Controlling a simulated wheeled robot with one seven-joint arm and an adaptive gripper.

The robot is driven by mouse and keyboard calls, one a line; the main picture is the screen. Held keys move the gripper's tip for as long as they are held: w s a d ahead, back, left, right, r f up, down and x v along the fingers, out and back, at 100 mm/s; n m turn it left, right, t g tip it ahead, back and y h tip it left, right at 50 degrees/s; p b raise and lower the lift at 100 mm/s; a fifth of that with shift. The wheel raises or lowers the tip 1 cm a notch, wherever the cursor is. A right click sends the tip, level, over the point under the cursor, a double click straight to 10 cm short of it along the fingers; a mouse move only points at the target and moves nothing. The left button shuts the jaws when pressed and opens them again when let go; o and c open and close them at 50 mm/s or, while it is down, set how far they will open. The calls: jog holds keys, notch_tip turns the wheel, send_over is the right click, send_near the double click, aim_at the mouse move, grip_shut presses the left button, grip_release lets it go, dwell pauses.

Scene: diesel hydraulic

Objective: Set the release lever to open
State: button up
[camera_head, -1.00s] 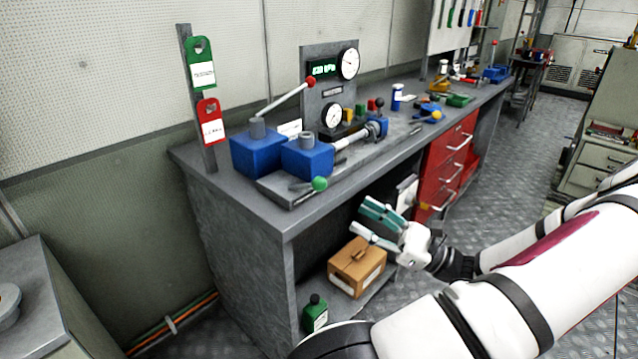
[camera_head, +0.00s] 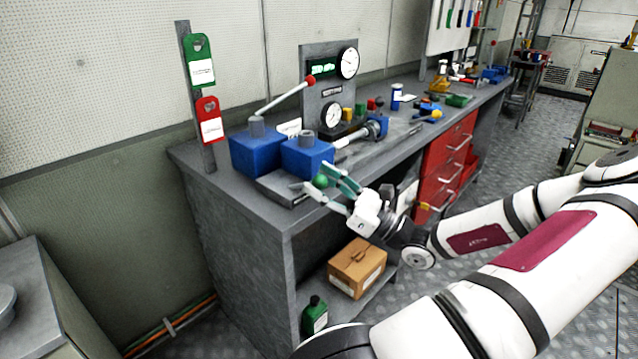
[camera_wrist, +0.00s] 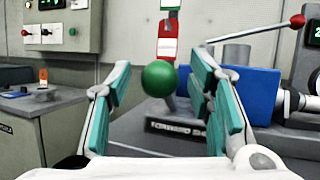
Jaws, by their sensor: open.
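The release lever's green ball knob (camera_head: 320,181) sits at the front edge of the bench, by the blue blocks. A longer lever with a red ball (camera_head: 310,81) rises behind it. My gripper (camera_head: 325,186) is open, with its teal-padded fingers around the green knob in the head view. In the wrist view the green knob (camera_wrist: 159,79) lies between the two open fingers (camera_wrist: 160,105), nearer the left one, with gaps showing on both sides. Contact does not show. A label plate (camera_wrist: 180,129) below the knob is partly readable; the lever's shaft is mostly hidden behind the knob.
Blue blocks (camera_head: 258,151) stand on the grey bench (camera_head: 232,187) just behind the knob. Green and red tags (camera_head: 209,119) hang on a post at the left. A cardboard box (camera_head: 357,268) and a green bottle (camera_head: 314,316) sit on the lower shelf.

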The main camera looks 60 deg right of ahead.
jog(key=shift+w+r, duration=0.15)
jog(key=shift+w, duration=0.25)
jog(key=shift+c, duration=0.2)
grip_shut()
